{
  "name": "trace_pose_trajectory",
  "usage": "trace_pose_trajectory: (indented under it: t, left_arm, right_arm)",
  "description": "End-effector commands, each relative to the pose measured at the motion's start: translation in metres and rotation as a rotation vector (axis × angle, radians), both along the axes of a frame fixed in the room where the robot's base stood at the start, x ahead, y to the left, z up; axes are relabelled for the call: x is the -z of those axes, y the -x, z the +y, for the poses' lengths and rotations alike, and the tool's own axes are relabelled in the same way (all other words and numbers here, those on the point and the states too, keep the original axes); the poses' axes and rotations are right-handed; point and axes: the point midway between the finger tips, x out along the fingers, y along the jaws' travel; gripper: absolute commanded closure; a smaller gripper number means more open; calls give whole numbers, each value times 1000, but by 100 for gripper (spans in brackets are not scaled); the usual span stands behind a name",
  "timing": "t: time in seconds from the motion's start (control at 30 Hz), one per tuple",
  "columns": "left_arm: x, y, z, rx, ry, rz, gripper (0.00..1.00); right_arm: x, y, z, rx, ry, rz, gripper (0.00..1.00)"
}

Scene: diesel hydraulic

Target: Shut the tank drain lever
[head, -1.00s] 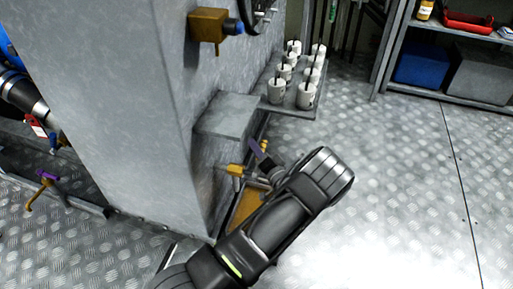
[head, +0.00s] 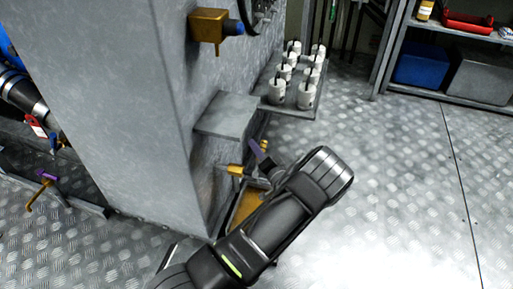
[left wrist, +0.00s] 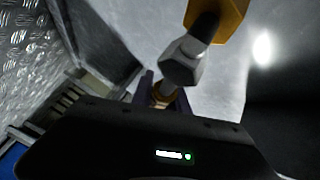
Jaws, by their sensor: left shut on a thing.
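The tank drain valve has a brass body (head: 236,170) low on the side of the grey tank (head: 120,100). Its purple lever (head: 256,147) shows beside the brass, partly hidden by my gripper. My left gripper (head: 265,163) reaches in from below, shut on the lever; the fingertips are mostly hidden by the wrist. In the left wrist view, the yellow-brass valve body (left wrist: 232,18) and a grey hex nut (left wrist: 182,62) stand above the gripper's dark housing, and a purple part (left wrist: 143,88) shows near the jaws. My right gripper is not in view.
A grey ledge (head: 228,115) juts out just above the lever. A shelf with several white cups (head: 277,92) sits behind it. Another brass fitting (head: 207,25) is higher up. A second purple-handled valve (head: 46,175) is at the left. The floor at right is clear.

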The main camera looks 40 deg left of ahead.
Motion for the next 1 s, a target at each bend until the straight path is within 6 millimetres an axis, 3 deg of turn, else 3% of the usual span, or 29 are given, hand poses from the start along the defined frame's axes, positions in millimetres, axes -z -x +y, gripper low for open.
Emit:
trace_pose_trajectory:
  t: [0.4, 0.7, 0.73, 1.0]
  left_arm:
    - [36, 0, 0, -1, 137, 383, 100]
    - [41, 0, -1, 3, 144, 407, 100]
    - [41, 0, -1, 3, 144, 407, 79]
    - [40, 0, 0, 1, 142, 405, 58]
  right_arm:
    - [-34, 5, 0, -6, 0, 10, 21]
    - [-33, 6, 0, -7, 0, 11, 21]
    - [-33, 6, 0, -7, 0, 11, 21]
    - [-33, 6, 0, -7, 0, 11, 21]
